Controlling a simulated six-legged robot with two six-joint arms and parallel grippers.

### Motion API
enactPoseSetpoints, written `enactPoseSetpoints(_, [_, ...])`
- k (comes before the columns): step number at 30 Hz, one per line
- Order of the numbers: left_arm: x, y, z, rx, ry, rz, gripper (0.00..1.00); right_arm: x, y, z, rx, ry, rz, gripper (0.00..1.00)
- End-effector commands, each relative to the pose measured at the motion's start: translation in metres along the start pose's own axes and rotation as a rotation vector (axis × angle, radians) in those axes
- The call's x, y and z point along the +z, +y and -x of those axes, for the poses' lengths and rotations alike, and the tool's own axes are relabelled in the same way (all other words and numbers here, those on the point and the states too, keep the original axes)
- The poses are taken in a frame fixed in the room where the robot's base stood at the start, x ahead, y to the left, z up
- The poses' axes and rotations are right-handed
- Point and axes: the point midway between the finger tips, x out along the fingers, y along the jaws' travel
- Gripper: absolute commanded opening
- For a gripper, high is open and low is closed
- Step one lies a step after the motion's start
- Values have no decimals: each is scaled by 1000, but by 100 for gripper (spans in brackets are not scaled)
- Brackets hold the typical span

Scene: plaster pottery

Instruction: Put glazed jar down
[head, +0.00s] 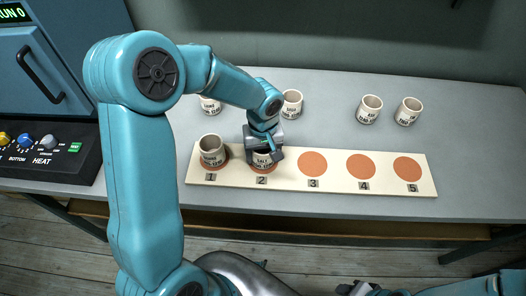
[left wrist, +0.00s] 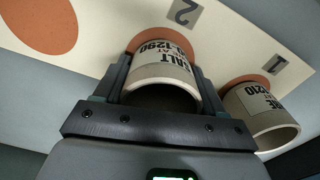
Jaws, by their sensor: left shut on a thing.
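My left gripper (head: 263,143) is shut on a cream jar with a printed label, the glazed jar (head: 264,159). The jar is upright over the brown circle marked 2 on the pale board (head: 335,186). In the left wrist view the jar (left wrist: 163,75) stands between the two fingers of the gripper (left wrist: 158,92), its open mouth towards the camera. Its base is at the circle; I cannot tell if it touches. My right gripper (head: 357,289) shows only in part at the bottom edge of the head view.
A similar jar (head: 212,150) stands on circle 1, close beside the held one. Circles 3, 4 (head: 361,166) and 5 (head: 408,168) are bare. Several jars stand behind the board, two at the right (head: 369,108). A blue kiln (head: 42,75) with a control panel is at the left.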

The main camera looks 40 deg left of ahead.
Motion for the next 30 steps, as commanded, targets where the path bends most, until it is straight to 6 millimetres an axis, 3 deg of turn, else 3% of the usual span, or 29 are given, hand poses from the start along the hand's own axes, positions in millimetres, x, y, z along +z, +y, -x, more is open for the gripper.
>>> enactPoseSetpoints(5, [0, 0, -4, 1, 1, 0, 34, 0, 2, -5, 0, 0, 0, 43])
enactPoseSetpoints(6, [0, 0, -3, 0, 0, 0, 79, 0, 2, -4, 0, 0, 0, 43])
enactPoseSetpoints(8, [0, 0, -3, 0, 0, 0, 95, 0, 1, -4, 0, 0, 0, 43])
enactPoseSetpoints(20, [-1, 1, 6, 2, 3, 0, 95, 0, 0, 1, 0, 0, 0, 43])
enactPoseSetpoints(30, [-1, 1, 82, 4, 5, 0, 95, 0, 0, 2, 0, 0, 0, 43])
